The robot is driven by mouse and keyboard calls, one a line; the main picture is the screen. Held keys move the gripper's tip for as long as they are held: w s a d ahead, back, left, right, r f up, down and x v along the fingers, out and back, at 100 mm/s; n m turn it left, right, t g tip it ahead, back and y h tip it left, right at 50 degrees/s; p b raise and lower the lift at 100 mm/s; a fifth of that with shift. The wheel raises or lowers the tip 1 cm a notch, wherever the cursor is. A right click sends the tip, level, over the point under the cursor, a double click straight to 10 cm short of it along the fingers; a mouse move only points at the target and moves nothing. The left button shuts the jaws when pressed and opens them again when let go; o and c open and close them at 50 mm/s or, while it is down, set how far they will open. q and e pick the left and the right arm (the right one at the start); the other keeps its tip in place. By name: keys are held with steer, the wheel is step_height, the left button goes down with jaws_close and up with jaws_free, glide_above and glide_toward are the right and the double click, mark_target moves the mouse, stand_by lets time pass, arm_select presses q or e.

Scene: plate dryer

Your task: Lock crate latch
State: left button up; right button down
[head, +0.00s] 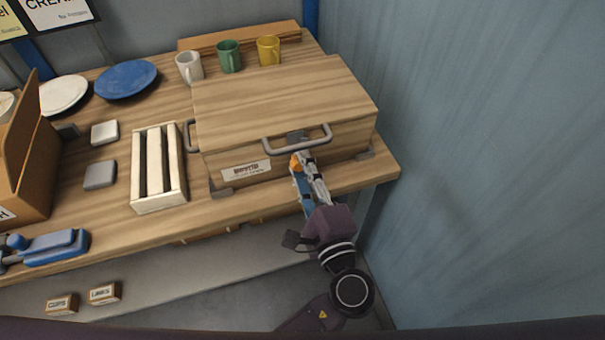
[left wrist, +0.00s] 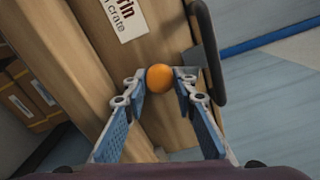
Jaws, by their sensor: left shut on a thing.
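The wooden crate (head: 285,95) stands closed on the right end of the table, with a grey bar handle (head: 318,140) and a paper label (head: 245,169) on its front. A dark grey latch part (head: 296,136) shows behind the handle. An orange ball-shaped knob (head: 295,164) is just below the handle. My left gripper (head: 303,157) reaches it from the front. In the left wrist view the gripper (left wrist: 160,80) is shut on the orange knob (left wrist: 160,77), with one fingertip on each side. The knob's link to the latch is hidden. My right gripper is out of view.
A slatted wooden crate (head: 140,181) stands left of the closed crate. White, green and yellow mugs (head: 229,56) stand behind it. Plates (head: 126,79) and a blue tool (head: 55,247) are farther left. A blue wall (head: 480,150) rises close on the right.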

arm_select(q)
steer(key=shift+f+n+b, duration=0.1)
steer(key=shift+n+b, duration=0.7)
steer(key=shift+n, duration=0.3)
steer(key=o, duration=1.1)
steer(key=shift+o, duration=0.2)
steer(key=shift+s, duration=0.1)
steer(key=v, duration=1.2)
